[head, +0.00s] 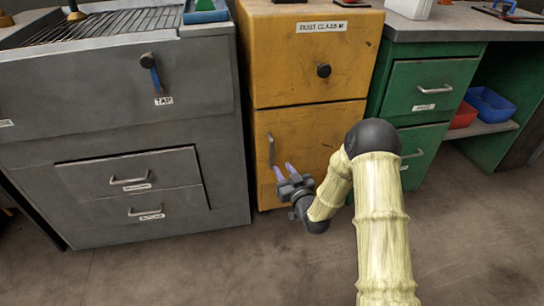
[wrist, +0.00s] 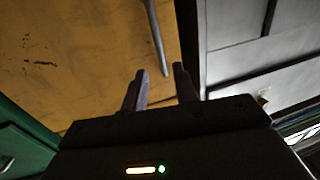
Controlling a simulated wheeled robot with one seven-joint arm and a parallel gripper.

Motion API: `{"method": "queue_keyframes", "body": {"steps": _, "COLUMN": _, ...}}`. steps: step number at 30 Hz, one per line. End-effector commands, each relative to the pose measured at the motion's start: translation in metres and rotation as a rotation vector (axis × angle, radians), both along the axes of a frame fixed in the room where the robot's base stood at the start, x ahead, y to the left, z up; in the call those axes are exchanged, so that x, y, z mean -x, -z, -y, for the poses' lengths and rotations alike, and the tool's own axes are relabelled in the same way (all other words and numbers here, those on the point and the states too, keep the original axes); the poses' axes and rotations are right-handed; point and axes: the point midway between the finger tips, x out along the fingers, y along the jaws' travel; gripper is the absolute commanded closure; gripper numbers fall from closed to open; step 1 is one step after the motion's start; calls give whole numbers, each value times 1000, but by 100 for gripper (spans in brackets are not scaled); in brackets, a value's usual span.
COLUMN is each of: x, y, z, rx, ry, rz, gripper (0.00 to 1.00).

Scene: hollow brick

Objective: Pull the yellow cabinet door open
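The yellow cabinet (head: 312,45) has a lower door (head: 310,140) that looks shut, with an upright metal bar handle (head: 271,150) near its left edge. My gripper (head: 282,169) is in front of this door, by the lower end of the handle, its two fingers apart. In the wrist view the yellow door (wrist: 75,50) fills the upper left. The handle (wrist: 156,40) comes down so that its end shows between my open fingertips (wrist: 163,78). I cannot tell whether the fingers touch it or how much depth separates them.
A grey cabinet (head: 110,90) with drawers and a grill top stands at the left. A green bench (head: 432,85) with drawers stands at the right, with a blue bin (head: 490,104) and a red bin (head: 462,116) on its shelf. The floor (head: 200,275) in front is clear.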

Motion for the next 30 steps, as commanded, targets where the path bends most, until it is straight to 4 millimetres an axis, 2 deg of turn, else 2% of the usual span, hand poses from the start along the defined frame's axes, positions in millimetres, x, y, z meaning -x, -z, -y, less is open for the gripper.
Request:
{"method": "queue_keyframes", "body": {"steps": 6, "x": -35, "y": 3, "z": -19, "rx": -2, "ry": 0, "rz": 4, "gripper": 71}}
{"method": "queue_keyframes", "body": {"steps": 15, "x": -76, "y": 2, "z": -40, "rx": -2, "ry": 0, "rz": 2, "gripper": 71}}
{"method": "queue_keyframes", "body": {"steps": 21, "x": -88, "y": 1, "z": -46, "rx": -1, "ry": 0, "rz": 0, "gripper": 71}}
{"method": "queue_keyframes", "body": {"steps": 29, "x": -89, "y": 0, "z": -46, "rx": -2, "ry": 0, "rz": -1, "gripper": 71}}
{"method": "queue_keyframes", "body": {"steps": 30, "x": -89, "y": 0, "z": -46, "rx": -1, "ry": 0, "rz": 0, "gripper": 77}}
